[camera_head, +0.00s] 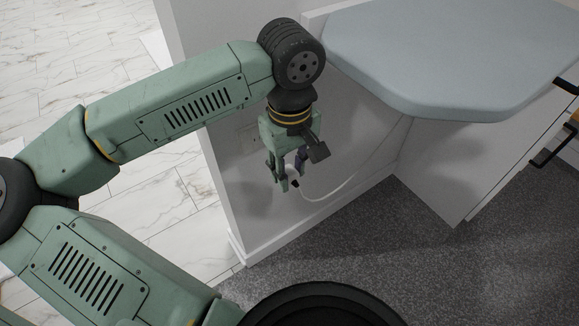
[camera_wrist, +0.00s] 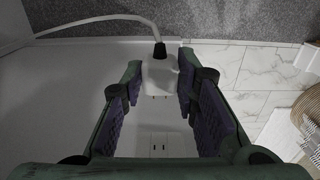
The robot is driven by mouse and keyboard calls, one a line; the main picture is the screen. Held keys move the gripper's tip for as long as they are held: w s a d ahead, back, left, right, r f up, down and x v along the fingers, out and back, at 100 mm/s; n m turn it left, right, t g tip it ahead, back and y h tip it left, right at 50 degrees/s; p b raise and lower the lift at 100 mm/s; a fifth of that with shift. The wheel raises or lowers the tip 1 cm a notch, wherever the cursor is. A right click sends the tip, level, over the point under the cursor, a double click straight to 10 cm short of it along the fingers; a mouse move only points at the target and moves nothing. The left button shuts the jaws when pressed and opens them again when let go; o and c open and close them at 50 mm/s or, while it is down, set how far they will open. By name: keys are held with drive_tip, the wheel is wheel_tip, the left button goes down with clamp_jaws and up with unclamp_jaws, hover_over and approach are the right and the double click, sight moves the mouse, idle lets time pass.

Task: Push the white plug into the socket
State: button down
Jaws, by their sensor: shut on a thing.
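The white plug (camera_wrist: 160,77) is between the fingertips of my gripper (camera_wrist: 160,82), which is shut on it. Its black cable end (camera_wrist: 158,50) points away from the socket in the wrist view, and small prongs show faintly on its near side. The white socket (camera_wrist: 158,145) is on the pale wall, below the plug in the wrist view, with slots visible. The plug is apart from it. In the head view my gripper (camera_head: 287,175) hangs fingers-down beside the wall, partly hiding the plug; the socket plate (camera_head: 249,139) is faint there, left of the gripper.
The white wall (camera_head: 235,190) stands close to my gripper. Grey carpet (camera_head: 400,240) lies open below. A woven basket (camera_wrist: 308,110) is at the wrist view's right edge.

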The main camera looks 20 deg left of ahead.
drive_tip(key=shift+w+f, duration=0.1)
drive_tip(key=shift+f, duration=0.05)
drive_tip(key=shift+w+a+b, duration=0.4)
drive_tip(key=shift+w+a, duration=0.45)
drive_tip(key=shift+a, duration=0.3)
drive_tip(key=shift+w+a+b, duration=0.35)
drive_tip(key=shift+w+a, duration=0.5)
drive_tip(key=shift+a, duration=0.25)
drive_tip(key=shift+b, duration=0.8)
drive_tip(key=shift+w+a, duration=1.1)
drive_tip(key=shift+a, duration=0.3)
idle(0.6)
drive_tip(key=shift+s+d, duration=0.1)
drive_tip(key=shift+d, duration=0.05)
drive_tip(key=shift+s+d+b, duration=0.45)
drive_tip(key=shift+s+d, duration=0.45)
drive_tip(key=shift+d, duration=0.25)
drive_tip(key=shift+s+d+b, duration=0.45)
drive_tip(key=shift+s+d, duration=0.4)
drive_tip(key=shift+d, duration=0.25)
